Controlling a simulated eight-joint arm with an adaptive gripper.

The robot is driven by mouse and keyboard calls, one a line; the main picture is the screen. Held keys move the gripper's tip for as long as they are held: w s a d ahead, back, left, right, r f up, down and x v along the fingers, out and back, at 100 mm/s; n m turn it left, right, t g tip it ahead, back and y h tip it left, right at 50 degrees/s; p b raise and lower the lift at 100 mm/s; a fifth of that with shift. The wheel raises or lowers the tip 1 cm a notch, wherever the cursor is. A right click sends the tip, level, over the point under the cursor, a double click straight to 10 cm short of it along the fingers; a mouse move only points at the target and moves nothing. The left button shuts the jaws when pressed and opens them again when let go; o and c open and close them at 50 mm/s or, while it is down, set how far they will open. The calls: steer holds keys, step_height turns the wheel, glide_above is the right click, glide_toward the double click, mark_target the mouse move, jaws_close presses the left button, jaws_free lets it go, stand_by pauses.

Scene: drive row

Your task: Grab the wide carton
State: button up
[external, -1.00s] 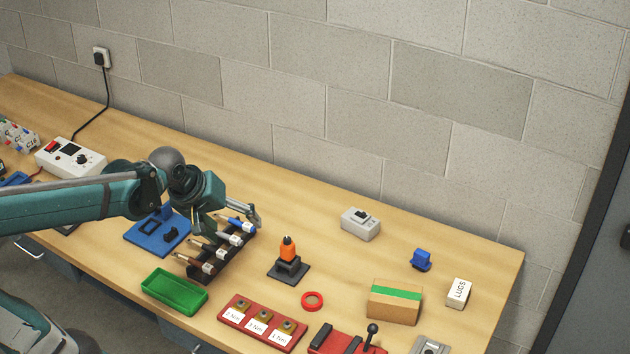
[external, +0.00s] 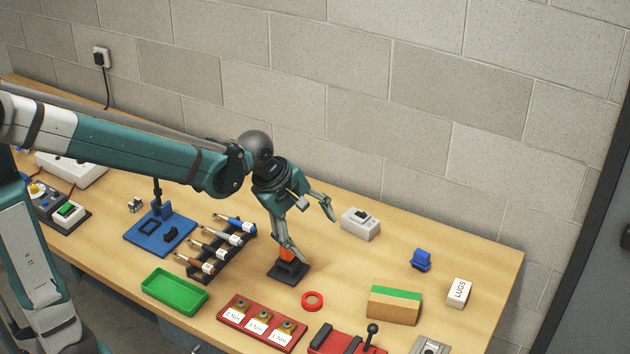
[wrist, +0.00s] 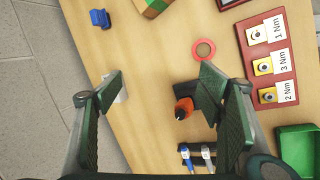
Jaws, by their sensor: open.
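The wide carton (external: 393,308) is a brown box with a green strip across its top. It stands on the right part of the table in the external view. In the wrist view only part of the carton (wrist: 150,8) shows, cut off by the top edge. My gripper (external: 314,238) is open and empty, above the table to the left of and behind the carton. An orange-topped tool on a black stand (external: 287,268) is partly hidden behind one finger.
A small white LUGS box (external: 458,292) stands right of the carton, and a blue part (external: 421,260) behind it. A grey switch box (external: 360,224), red tape ring (external: 312,301) and red fixture (external: 345,342) are nearby. Bare table lies left of the carton.

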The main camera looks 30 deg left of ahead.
mark_target(390, 290)
steer(key=w+d+f+n+g+p, duration=0.1)
steer(key=d+f+n, duration=0.1)
steer(key=d, duration=0.4)
steer(key=w+d+f+n+g+p, duration=0.1)
steer(key=d+f+n+p, duration=0.1)
steer(key=d, duration=0.5)
steer(key=w+d+f+n+p, duration=0.1)
steer(key=d+f+n, duration=0.2)
steer(key=d+f, duration=0.3)
steer(key=shift+d+f+g+h, duration=0.1)
steer(key=shift+d+g+h, duration=0.1)
steer(key=shift+g+h, duration=0.2)
steer(key=shift+d+f+n, duration=0.1)
steer(key=shift+n, duration=0.2)
steer(key=shift+f, duration=0.1)
steer(key=shift+x, duration=1.2)
steer(key=shift+w+f, duration=0.1)
steer(key=shift+x, duration=2.5)
steer(key=shift+d, duration=0.15)
steer(key=shift+c, duration=0.7)
